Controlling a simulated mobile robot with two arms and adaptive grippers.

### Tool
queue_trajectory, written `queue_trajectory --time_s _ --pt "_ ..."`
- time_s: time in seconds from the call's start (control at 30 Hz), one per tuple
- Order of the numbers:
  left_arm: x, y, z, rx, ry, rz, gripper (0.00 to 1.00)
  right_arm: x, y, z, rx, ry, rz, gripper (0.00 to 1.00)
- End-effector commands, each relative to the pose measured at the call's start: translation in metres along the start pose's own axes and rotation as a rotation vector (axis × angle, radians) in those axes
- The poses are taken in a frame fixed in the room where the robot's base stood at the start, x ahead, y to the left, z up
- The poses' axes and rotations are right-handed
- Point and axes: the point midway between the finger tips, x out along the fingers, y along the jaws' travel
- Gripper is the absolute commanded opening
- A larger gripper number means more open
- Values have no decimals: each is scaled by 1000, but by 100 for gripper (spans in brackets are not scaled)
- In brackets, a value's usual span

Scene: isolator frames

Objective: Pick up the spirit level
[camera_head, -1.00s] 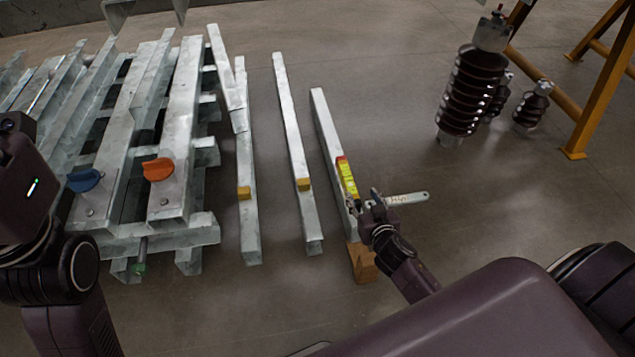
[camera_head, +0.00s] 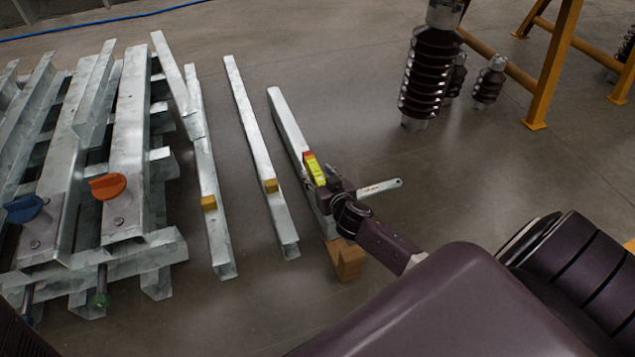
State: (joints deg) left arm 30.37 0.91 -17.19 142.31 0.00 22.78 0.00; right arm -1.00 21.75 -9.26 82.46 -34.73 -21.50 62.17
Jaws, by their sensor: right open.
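The spirit level (camera_head: 313,167) is yellow with a red end. It lies on top of the rightmost of the separate galvanised beams (camera_head: 287,122), along its length. My right gripper (camera_head: 327,180) is open at the near end of the level, and its fingers partly hide that end. I cannot tell whether the fingers touch the level or are around it. My left gripper is out of view.
A pale metal wrench-like tool (camera_head: 381,187) sticks out right of my gripper. A wooden block (camera_head: 346,261) is at the beam's near end. Stacked steel (camera_head: 127,150) fills the left. Brown insulators (camera_head: 431,75) and a yellow frame (camera_head: 551,70) stand behind right. Floor between is clear.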

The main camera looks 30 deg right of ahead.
Motion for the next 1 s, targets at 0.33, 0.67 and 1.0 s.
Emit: queue_trajectory --time_s 0.33,0.67,1.0 --pt "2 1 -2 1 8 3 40 4 0 0 0 -1 0 41" --pt "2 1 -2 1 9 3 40 4 0 0 0 -1 0 5" --pt "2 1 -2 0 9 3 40 4 0 -1 0 1 -1 0"
